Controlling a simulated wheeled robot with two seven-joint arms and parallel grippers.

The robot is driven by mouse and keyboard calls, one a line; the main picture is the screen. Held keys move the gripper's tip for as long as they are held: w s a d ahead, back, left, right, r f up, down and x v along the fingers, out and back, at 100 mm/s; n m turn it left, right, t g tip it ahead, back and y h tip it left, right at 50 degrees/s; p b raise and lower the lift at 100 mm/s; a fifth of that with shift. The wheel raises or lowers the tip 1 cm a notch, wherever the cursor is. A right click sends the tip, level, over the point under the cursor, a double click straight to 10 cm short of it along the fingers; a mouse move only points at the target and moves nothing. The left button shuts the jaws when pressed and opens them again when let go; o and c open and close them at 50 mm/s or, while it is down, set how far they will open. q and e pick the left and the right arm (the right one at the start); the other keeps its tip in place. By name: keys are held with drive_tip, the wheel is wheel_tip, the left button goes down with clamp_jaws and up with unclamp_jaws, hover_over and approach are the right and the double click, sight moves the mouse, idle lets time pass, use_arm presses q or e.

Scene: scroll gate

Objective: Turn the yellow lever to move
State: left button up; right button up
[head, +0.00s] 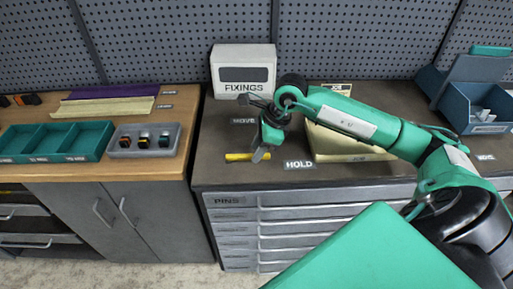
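The yellow lever (240,157) lies low on the dark worktop near its front edge, below a "MOVE" label (243,121) and left of a "HOLD" label (298,164). My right gripper (261,155) hangs down at the lever's right end, with a grey finger over or beside it. I cannot tell whether it touches the lever, or whether the fingers are open or shut. The gripper and wrist hide part of the worktop there. My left gripper is not in view.
A cream box (345,150) sits under my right forearm. A "FIXINGS" box (243,72) stands behind, against the pegboard. Blue bins (480,105) stand at the right. A green tray (55,141) and a grey tray (170,150) sit on the left wooden bench.

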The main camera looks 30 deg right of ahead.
drive_tip(key=shift+w+a+f, duration=0.1)
drive_tip(key=shift+a+f, duration=0.1)
drive_tip(key=shift+f, duration=0.3)
clamp_jaws()
